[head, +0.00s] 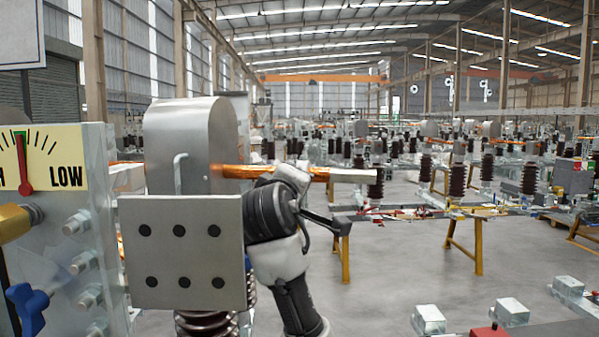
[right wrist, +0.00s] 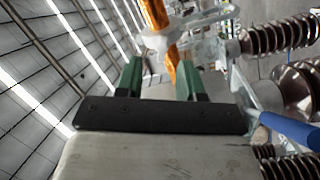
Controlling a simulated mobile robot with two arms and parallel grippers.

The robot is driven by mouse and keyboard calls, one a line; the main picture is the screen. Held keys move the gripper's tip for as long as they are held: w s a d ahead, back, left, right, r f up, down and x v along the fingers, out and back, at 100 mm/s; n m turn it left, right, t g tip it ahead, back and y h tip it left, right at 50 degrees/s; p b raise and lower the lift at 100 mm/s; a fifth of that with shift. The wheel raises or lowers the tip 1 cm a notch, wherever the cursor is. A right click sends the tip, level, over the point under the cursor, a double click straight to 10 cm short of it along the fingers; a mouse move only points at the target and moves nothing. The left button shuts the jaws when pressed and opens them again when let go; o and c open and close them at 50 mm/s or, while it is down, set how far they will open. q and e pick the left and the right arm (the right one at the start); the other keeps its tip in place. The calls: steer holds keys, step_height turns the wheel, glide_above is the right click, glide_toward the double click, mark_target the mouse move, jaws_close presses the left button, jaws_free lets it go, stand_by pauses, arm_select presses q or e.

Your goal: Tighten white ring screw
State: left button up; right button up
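A pale white ring-like piece (right wrist: 160,40) sits at the copper-coloured rod (right wrist: 153,12) in the right wrist view, just beyond my fingertips. I take it for the ring screw. My right gripper (right wrist: 160,62) has its two green fingers apart, with the rod showing behind and between them. I see no contact between fingers and ring. In the head view, the rod (head: 240,172) runs sideways behind my right wrist and ends in a silver tip (head: 355,175). The ring and right fingertips cannot be made out there. My left gripper is in neither view.
A grey plate with dark holes (head: 180,268) stands close beside my right arm. A rounded metal housing (head: 190,140) is behind it. A gauge panel (head: 45,160) with bolts and a blue knob (head: 28,308) fills the left. Open floor (head: 400,250) lies to the right.

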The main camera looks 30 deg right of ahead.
steer(key=p+x, duration=0.1)
steer(key=x, duration=0.1)
steer(key=p+x, duration=0.1)
steer(key=x, duration=0.2)
steer(key=shift+w+a, duration=0.2)
steer(key=shift+w, duration=0.05)
steer(key=shift+w+a, duration=0.1)
jaws_close()
steer(key=shift+f, duration=0.1)
